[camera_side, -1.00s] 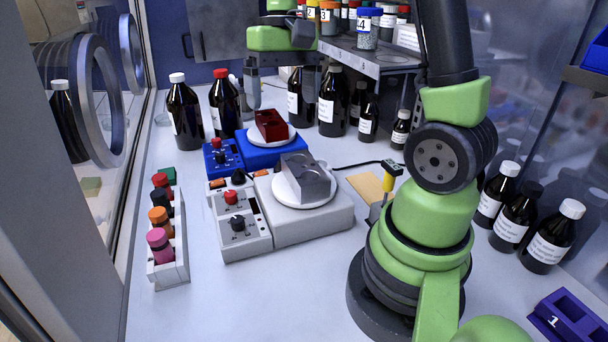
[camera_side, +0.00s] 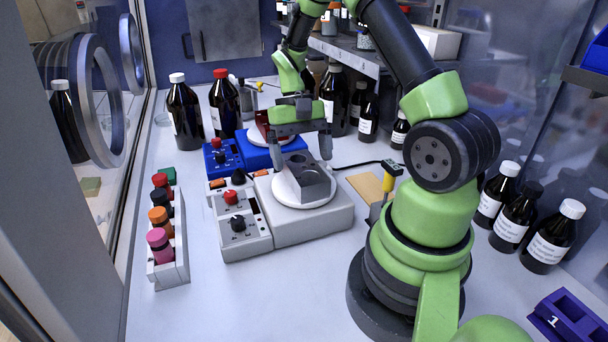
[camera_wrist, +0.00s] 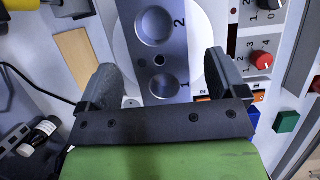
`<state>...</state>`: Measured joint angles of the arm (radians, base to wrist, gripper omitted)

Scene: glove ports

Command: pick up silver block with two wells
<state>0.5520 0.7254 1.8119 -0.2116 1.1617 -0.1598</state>
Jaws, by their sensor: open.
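The silver block with two wells (camera_side: 314,181) sits on the round white plate (camera_side: 290,188) of the grey hotplate. In the wrist view the block (camera_wrist: 163,55) shows its two round wells, marked 1 and 2. My gripper (camera_side: 302,160) is open just above and behind the block in the side view. In the wrist view the fingers of my gripper (camera_wrist: 160,80) stand apart, one to each side of the block's near end. I see no contact with the block. A red block (camera_side: 262,122) on the blue hotplate is partly hidden behind my gripper.
The blue hotplate (camera_side: 225,158) stands behind the grey hotplate (camera_side: 318,222). A rack of colored-capped vials (camera_side: 170,245) is at the left. Brown bottles (camera_side: 185,110) stand at the back, with more bottles (camera_side: 515,215) at the right. A black cable (camera_side: 355,165) runs near the hotplate.

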